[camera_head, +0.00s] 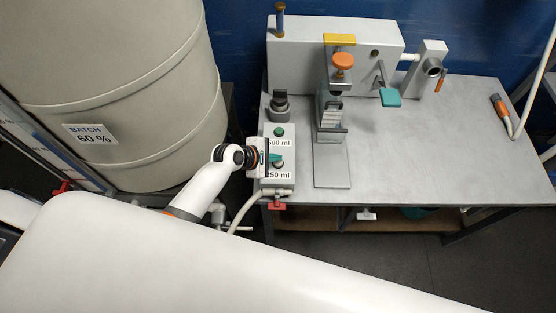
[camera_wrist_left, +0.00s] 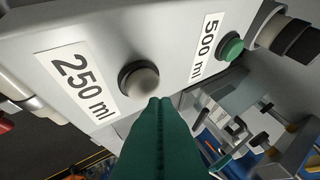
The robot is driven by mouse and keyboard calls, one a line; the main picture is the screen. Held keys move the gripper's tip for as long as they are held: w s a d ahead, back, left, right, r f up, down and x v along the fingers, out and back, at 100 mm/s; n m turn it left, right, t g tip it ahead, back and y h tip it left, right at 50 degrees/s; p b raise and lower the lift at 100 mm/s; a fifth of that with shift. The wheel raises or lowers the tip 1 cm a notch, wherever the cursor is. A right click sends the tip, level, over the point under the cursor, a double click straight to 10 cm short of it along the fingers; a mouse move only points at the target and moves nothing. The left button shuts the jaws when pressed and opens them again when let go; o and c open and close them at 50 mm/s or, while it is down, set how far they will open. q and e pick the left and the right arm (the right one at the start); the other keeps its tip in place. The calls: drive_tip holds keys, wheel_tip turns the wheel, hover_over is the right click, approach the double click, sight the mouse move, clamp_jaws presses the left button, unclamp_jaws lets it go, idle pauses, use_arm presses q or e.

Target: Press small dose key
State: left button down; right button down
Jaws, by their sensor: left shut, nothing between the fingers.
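The small dose key is a round grey button (camera_wrist_left: 140,82) in a dark collar, beside the "250 ml" label (camera_wrist_left: 78,84), on a pale dosing box (camera_wrist_left: 140,35). In the head view the box's "250 ml" label (camera_head: 277,175) shows at its near end. My left gripper (camera_wrist_left: 160,102) has teal fingers pressed together with nothing between them. Its tips appear right beside the grey button's edge; I cannot tell whether they touch it. In the head view my left gripper (camera_head: 277,158) is over the box and largely covers that button. My right gripper is not in view.
A green button (camera_wrist_left: 232,47) with a "500 ml" label (camera_wrist_left: 207,45) sits farther along the box. A machine with an orange knob (camera_head: 343,60) stands right of it on the grey bench (camera_head: 440,150). A large drum (camera_head: 120,90) stands left. The bench's right side is mostly clear.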

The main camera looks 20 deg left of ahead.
sight(274, 164)
use_arm(q)
drive_tip(key=shift+f, duration=0.2)
drive_tip(key=shift+f+b, duration=0.3)
drive_tip(key=shift+f, duration=0.3)
idle(0.6)
idle(0.4)
drive_tip(key=shift+r+p, duration=0.95)
drive_tip(key=shift+p, duration=0.2)
wheel_tip(274, 164, up, 5)
drive_tip(key=p, duration=0.5)
drive_tip(key=shift+r+p, duration=0.1)
drive_tip(key=shift+p, duration=0.3)
